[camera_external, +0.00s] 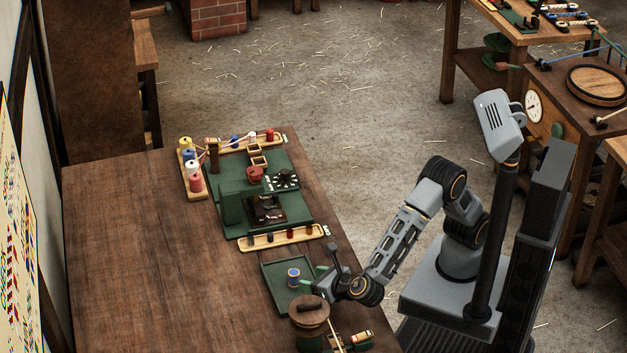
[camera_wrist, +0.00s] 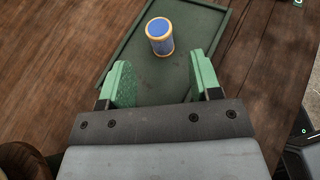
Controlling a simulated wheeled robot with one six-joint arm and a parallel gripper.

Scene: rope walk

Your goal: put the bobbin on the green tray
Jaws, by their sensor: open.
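The bobbin (camera_external: 293,277) is blue with tan rims at both ends. It stands upright on the green tray (camera_external: 273,267), inside its low rim. In the wrist view the bobbin (camera_wrist: 160,38) lies beyond my fingertips, roughly centred between them, with the tray (camera_wrist: 221,45) under it. My gripper (camera_wrist: 160,66) is open and empty, its two green fingers apart from the bobbin. In the external view my gripper (camera_external: 317,278) is over the right side of the tray, to the right of the bobbin. Part of the tray is hidden behind it.
A round brown wooden piece (camera_external: 309,315) stands close in front of the tray. A light wooden rack (camera_external: 284,238) with small pegs lies behind it, and a green mat (camera_external: 285,204) with tools and boxes lies further back. The table's left side (camera_external: 150,260) is bare.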

